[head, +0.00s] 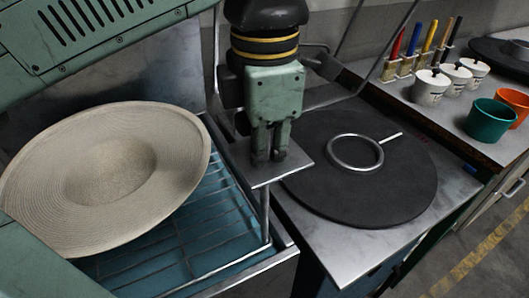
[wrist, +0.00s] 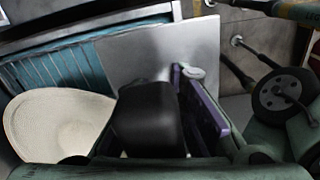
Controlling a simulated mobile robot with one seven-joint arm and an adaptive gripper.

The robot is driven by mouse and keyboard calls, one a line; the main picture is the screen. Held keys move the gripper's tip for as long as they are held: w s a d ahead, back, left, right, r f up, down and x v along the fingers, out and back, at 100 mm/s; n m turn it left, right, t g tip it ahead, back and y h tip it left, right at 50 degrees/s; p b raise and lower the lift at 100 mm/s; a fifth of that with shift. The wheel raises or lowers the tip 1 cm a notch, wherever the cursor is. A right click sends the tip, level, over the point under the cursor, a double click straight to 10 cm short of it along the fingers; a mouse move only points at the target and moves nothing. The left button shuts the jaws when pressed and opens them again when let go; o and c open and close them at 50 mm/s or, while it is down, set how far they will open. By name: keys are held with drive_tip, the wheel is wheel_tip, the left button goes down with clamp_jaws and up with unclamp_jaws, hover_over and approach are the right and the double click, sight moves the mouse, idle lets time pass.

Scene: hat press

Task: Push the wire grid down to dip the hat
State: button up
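The wide straw hat (head: 110,172) lies tilted on the wire grid (head: 200,232), over the blue inside of a metal tank (head: 272,268). A flat metal plate (head: 295,166) stands above the grid's right side on a thin upright rod. My gripper (head: 270,158) points down with its fingers close together and nothing seen between them. The fingertips are at the plate's top, seemingly touching it. In the wrist view the plate (wrist: 150,52) lies beyond the fingers, with the hat (wrist: 55,125) at lower left and the grid (wrist: 40,78) behind it.
A round dark disc (head: 395,185) with a metal ring (head: 355,152) lies on the counter to the right. White pots (head: 432,87), brushes, a green cup (head: 489,119) and an orange cup (head: 513,102) stand farther right. A green machine housing (head: 75,38) overhangs the upper left.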

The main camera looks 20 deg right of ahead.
sight(265, 240)
clamp_jaws()
idle(0.3)
wheel_tip(265, 240, down, 22)
drive_tip(key=b, duration=1.6)
drive_tip(key=shift+s+f, duration=0.1)
drive_tip(key=shift+f, duration=0.2)
drive_tip(key=shift+o, duration=2.1)
unclamp_jaws()
drive_tip(key=shift+o, duration=0.5)
